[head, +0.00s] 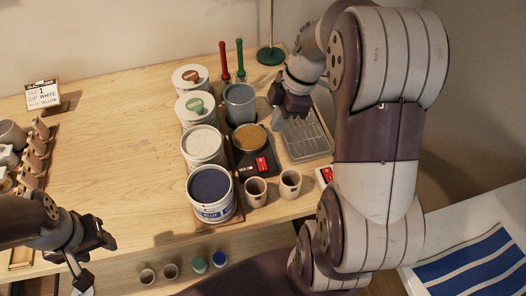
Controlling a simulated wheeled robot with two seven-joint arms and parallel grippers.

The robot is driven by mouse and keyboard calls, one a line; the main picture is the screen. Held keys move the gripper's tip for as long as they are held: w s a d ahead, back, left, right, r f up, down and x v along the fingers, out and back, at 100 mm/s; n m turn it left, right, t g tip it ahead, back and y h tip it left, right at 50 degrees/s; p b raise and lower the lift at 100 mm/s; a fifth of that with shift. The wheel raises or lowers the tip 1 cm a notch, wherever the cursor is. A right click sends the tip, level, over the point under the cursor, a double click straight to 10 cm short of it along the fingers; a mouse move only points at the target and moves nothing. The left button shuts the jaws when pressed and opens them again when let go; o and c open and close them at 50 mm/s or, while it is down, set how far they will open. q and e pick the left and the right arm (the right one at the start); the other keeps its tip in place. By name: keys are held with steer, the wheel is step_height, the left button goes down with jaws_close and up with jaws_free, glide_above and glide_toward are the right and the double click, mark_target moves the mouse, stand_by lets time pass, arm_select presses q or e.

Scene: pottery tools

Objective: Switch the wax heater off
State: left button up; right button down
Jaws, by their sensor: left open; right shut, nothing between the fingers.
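The wax heater (240,160) is a dark unit with a round pan of brown-yellow wax (250,138) on top, right of the white tubs. A red switch (262,164) sits on its front right; I cannot tell its position. My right gripper (284,117) is shut and empty, behind and to the right of the heater, apart from the switch. My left gripper (98,262) is open and empty at the lower left, in front of the table edge, far from the heater.
Several tubs (210,190) stand left of the heater. Two small cups (290,184) stand in front of it. A metal tray (307,140) lies to the right. Another red switch (326,174) is partly hidden by my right arm. The table's left middle (110,130) is clear.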

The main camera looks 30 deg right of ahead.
mark_target(262, 160)
steer(key=x, duration=0.8)
steer(key=d+p+x, duration=0.1)
steer(key=x, duration=0.4)
steer(key=shift+w+f, duration=0.15)
steer(key=shift+d+f, duration=0.1)
steer(key=shift+f, duration=0.2)
